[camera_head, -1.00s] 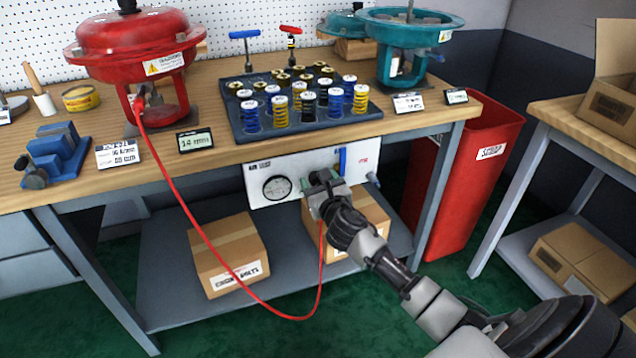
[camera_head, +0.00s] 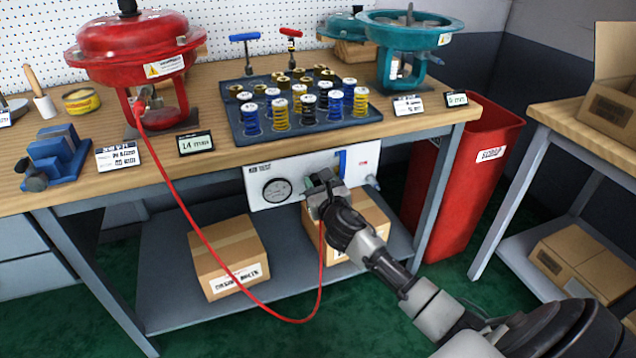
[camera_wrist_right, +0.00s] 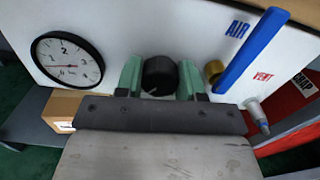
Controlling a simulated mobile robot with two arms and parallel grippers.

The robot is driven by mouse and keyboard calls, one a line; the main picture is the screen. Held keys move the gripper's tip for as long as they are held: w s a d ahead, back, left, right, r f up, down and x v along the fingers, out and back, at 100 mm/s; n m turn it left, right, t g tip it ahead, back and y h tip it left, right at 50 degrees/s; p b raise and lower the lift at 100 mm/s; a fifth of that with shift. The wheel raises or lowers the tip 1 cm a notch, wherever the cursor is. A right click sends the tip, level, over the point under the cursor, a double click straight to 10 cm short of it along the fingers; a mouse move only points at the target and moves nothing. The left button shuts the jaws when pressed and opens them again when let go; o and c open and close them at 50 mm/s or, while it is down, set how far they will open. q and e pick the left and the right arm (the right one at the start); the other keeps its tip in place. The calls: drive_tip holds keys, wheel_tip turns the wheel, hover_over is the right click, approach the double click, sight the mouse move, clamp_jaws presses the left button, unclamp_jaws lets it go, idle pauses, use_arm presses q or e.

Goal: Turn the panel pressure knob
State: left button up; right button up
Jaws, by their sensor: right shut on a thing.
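The white air panel (camera_head: 262,200) hangs under the front edge of the workbench. In the right wrist view the black pressure knob (camera_wrist_right: 160,76) sits on the panel (camera_wrist_right: 120,40) between the two green fingers of my right gripper (camera_wrist_right: 161,80). The right gripper (camera_head: 322,184) is shut on the knob; in the head view it hides the knob. The pressure gauge (camera_wrist_right: 67,60) is left of the knob, its needle low on the dial; the gauge also shows in the head view (camera_head: 277,190). My left gripper is not in view.
A blue lever (camera_wrist_right: 252,48) marked AIR and a vent fitting (camera_wrist_right: 257,115) are right of the knob. A red hose (camera_head: 200,240) loops from the red actuator (camera_head: 135,50) down below the panel. Boxes (camera_head: 228,258) stand on the lower shelf.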

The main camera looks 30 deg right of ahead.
drive_tip(key=shift+m, duration=0.5)
drive_tip(key=shift+m+p, duration=0.3)
drive_tip(key=shift+m, duration=0.1)
drive_tip(key=m, duration=0.3)
drive_tip(key=shift+m+p, duration=0.3)
drive_tip(key=shift+p, duration=0.05)
drive_tip(key=m, duration=0.3)
drive_tip(key=shift+d+m, duration=0.1)
drive_tip(key=shift+m, duration=0.2)
drive_tip(key=m+p, duration=0.1)
drive_tip(key=m, duration=0.3)
drive_tip(key=shift+f+m, duration=0.15)
drive_tip(key=shift+m, duration=1.05)
drive_tip(key=m+p, duration=0.1)
drive_tip(key=m, duration=0.1)
drive_tip(key=shift+m, duration=0.3)
use_arm(q)
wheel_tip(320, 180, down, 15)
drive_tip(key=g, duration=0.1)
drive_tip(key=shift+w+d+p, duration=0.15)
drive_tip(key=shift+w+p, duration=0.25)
drive_tip(key=shift+p, duration=0.05)
use_arm(e)
drive_tip(key=shift+f+m, duration=0.15)
drive_tip(key=shift+m, duration=1.85)
